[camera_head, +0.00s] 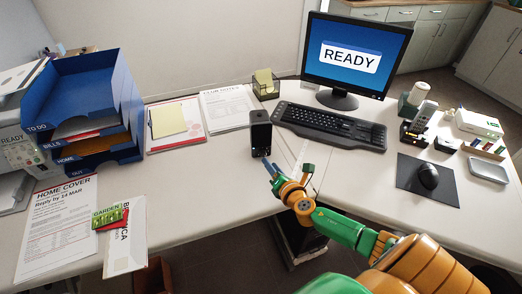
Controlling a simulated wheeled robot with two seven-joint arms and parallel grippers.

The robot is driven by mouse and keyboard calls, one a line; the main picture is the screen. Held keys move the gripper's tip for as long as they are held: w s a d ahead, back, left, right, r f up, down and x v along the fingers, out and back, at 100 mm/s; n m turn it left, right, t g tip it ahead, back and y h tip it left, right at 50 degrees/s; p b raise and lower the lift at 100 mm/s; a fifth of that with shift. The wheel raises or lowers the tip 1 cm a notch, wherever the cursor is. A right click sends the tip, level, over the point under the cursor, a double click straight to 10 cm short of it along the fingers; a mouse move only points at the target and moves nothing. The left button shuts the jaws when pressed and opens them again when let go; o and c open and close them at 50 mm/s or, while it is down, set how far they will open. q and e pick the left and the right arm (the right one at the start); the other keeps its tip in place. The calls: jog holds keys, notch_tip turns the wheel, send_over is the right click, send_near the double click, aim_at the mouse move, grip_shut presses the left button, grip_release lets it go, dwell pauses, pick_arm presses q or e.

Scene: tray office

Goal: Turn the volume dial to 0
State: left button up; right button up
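A small black box-shaped device (260,136), which looks like a speaker, stands upright near the desk's front edge, left of the keyboard. A volume dial cannot be made out on it at this size. My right gripper (288,167) is just in front of the device and slightly to its right. Its two fingers look spread apart with nothing between them. I cannot tell whether a finger touches the device. My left gripper is not in view.
The keyboard (331,125) and monitor (355,55) stand behind and right. A mouse (428,176) lies on a dark mat (406,172). Blue letter trays (82,100) stand at left. Papers (229,108) lie behind the device. The desk left of the device is mostly clear.

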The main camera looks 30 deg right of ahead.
aim_at(264, 155)
jog(key=b+x, duration=0.2)
jog(key=x, duration=0.2)
jog(key=shift+w, duration=0.2)
jog(key=shift+w+d, duration=0.15)
jog(key=shift+w, duration=0.25)
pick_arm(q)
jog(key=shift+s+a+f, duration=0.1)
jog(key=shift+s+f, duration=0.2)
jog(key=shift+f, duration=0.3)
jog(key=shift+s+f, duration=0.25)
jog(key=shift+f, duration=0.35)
pick_arm(e)
jog(key=shift+s, duration=0.1)
jog(key=shift+r, duration=0.1)
grip_shut()
